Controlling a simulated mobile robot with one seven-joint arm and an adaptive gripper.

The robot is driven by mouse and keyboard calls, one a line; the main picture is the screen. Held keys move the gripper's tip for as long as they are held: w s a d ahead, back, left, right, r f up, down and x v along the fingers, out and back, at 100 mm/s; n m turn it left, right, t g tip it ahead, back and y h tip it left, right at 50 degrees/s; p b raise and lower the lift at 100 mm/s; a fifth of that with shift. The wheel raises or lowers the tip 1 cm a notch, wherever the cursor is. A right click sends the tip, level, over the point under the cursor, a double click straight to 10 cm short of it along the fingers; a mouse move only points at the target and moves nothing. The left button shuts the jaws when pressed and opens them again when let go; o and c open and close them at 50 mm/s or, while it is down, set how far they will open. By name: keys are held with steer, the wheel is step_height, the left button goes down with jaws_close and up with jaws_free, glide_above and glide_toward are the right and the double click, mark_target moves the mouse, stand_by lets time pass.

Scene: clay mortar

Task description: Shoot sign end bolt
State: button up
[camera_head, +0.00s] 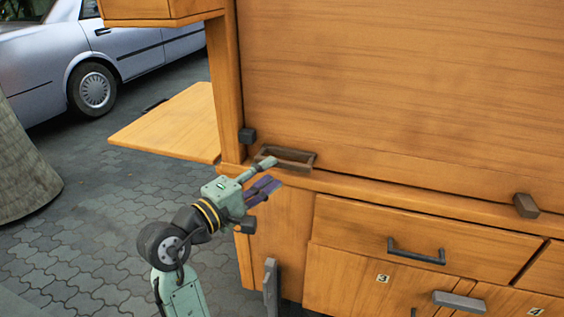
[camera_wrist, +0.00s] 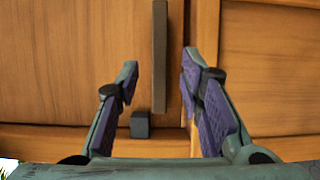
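No part in view is marked as a sign or a bolt, so I cannot tell which piece that is. A dark bar-shaped handle (camera_head: 287,153) is on the lower ledge of the large wooden panel (camera_head: 400,90). A small dark block (camera_head: 247,135) sits on the post at its left, and another (camera_head: 526,205) is at the panel's lower right. My gripper (camera_head: 272,176) is open just in front of the bar. In the wrist view a dark bar (camera_wrist: 160,50) appears between the spread fingers of my gripper (camera_wrist: 160,74), beside a small dark block (camera_wrist: 140,125); contact cannot be told.
An upright grey handle (camera_head: 270,287) stands under my gripper. A wooden leaf (camera_head: 172,124) sticks out at left. Paving (camera_head: 80,215) is open there, with a silver car (camera_head: 95,55) behind.

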mark_target(280, 165)
steer(key=shift+p+x, duration=0.35)
steer(key=shift+x, duration=2.35)
steer(key=shift+c, duration=0.5)
jaws_close()
steer(key=shift+a, duration=0.1)
